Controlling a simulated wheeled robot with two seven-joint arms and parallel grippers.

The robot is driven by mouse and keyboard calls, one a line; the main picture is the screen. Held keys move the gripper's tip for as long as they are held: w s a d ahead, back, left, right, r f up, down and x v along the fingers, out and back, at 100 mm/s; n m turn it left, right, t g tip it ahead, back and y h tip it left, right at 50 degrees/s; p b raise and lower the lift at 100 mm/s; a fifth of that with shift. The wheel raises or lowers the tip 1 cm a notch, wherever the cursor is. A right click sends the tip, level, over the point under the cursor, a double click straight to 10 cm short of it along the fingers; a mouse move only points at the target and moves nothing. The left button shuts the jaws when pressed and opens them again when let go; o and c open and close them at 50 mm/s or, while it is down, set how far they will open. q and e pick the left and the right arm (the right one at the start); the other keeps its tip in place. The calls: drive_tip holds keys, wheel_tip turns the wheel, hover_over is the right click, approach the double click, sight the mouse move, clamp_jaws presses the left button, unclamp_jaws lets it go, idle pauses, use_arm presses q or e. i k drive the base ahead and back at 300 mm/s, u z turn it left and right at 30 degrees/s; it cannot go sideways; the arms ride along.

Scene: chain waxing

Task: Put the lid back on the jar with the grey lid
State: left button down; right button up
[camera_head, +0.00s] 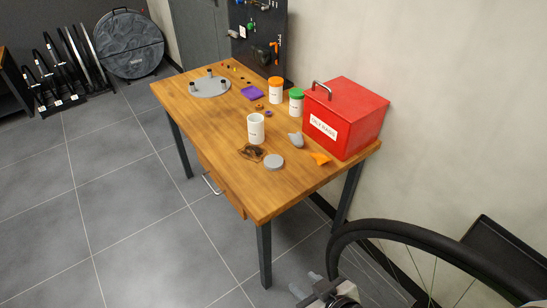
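A white open jar (256,131) stands upright near the middle of the wooden table, with no lid on it. A round grey lid (274,162) lies flat on the table, in front of the jar and a little to its right, apart from it. My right gripper (307,284) is at the bottom of the view, low in front of the table and well away from the jar and lid. Its two fingertips are apart with nothing between them. My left gripper is not in view.
Jars with orange (275,95) and green (296,106) lids stand behind the open jar. A red box (345,119) stands at the table's right. A brown crumpled item (251,152), grey lump (296,139) and orange cloth (320,158) lie nearby. A bicycle wheel (400,228) stands at lower right.

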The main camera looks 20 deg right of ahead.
sight(255, 121)
drive_tip(key=i, duration=0.95)
